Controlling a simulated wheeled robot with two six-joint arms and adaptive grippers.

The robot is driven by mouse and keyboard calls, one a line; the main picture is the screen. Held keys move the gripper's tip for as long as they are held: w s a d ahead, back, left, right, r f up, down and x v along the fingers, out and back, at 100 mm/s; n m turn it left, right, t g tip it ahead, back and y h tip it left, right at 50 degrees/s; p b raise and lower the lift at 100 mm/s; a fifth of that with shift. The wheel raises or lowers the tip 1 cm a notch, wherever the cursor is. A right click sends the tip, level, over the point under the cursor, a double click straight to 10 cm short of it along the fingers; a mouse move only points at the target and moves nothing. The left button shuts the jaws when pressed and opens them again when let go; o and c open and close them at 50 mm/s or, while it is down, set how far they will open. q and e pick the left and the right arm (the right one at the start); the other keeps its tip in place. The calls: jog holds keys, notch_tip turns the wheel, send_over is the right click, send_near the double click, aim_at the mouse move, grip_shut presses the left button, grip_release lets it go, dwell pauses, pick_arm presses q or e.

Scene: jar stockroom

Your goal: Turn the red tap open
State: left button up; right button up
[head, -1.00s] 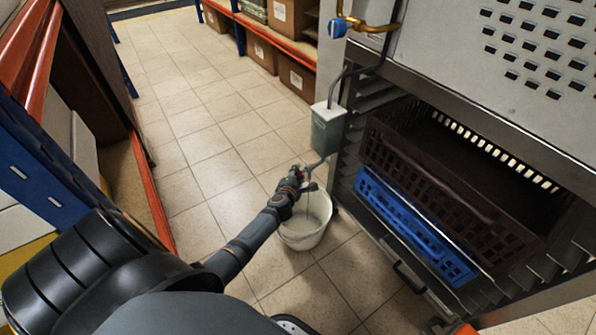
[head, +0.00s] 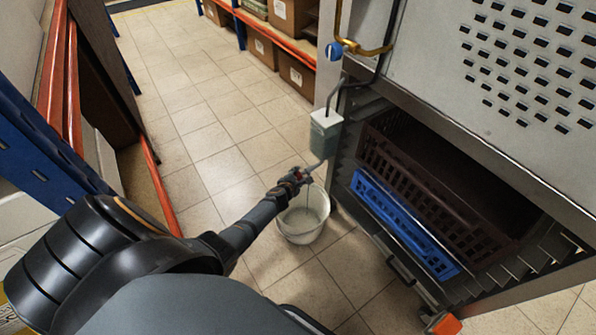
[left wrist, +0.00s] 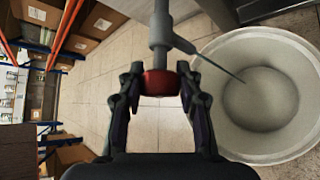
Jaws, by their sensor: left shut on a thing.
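The red tap (left wrist: 160,83) is a small red knob on a grey pipe below a grey-green box (head: 325,130). In the left wrist view it sits between the two dark fingers of my left gripper (left wrist: 158,88), which is shut on it. In the head view my left gripper (head: 296,178) reaches the tap above a white bucket (head: 302,226). A thin grey line runs from the pipe towards the bucket. I cannot tell how much of it is spout and how much is liquid. My right gripper is out of view.
A metal rack with a brown crate (head: 430,195) and a blue crate (head: 400,222) stands to the right. A blue valve handle (head: 333,50) is above the box. Shelves with cartons (head: 297,75) stand at the back. The tiled floor (head: 210,115) is clear behind the bucket.

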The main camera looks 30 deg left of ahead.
pick_arm(q)
jog(key=shift+w+r+h+p, duration=0.15)
jog(key=shift+r+h+p, duration=0.3)
jog(key=shift+p, duration=0.65)
jog(key=shift+a+f+n+g+h+p, duration=0.15)
jog(key=shift+n+g+h+p, duration=0.6)
jog(key=shift+p, duration=0.5)
jog(key=shift+f+n+g+h, duration=0.15)
jog(key=shift+n+g+h, duration=0.15)
jog(key=shift+h, duration=0.2)
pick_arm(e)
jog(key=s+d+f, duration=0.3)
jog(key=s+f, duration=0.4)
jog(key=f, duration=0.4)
pick_arm(q)
jog(key=shift+f+n+g+h+b, duration=0.15)
jog(key=shift+n+g+h+b, duration=0.1)
jog(key=shift+n+h+b, duration=0.3)
jog(key=n+g+h+b, duration=0.1)
jog(key=h+b, duration=0.1)
jog(key=b, duration=0.1)
jog(key=shift+h+b, duration=0.25)
jog(key=shift+b, duration=0.05)
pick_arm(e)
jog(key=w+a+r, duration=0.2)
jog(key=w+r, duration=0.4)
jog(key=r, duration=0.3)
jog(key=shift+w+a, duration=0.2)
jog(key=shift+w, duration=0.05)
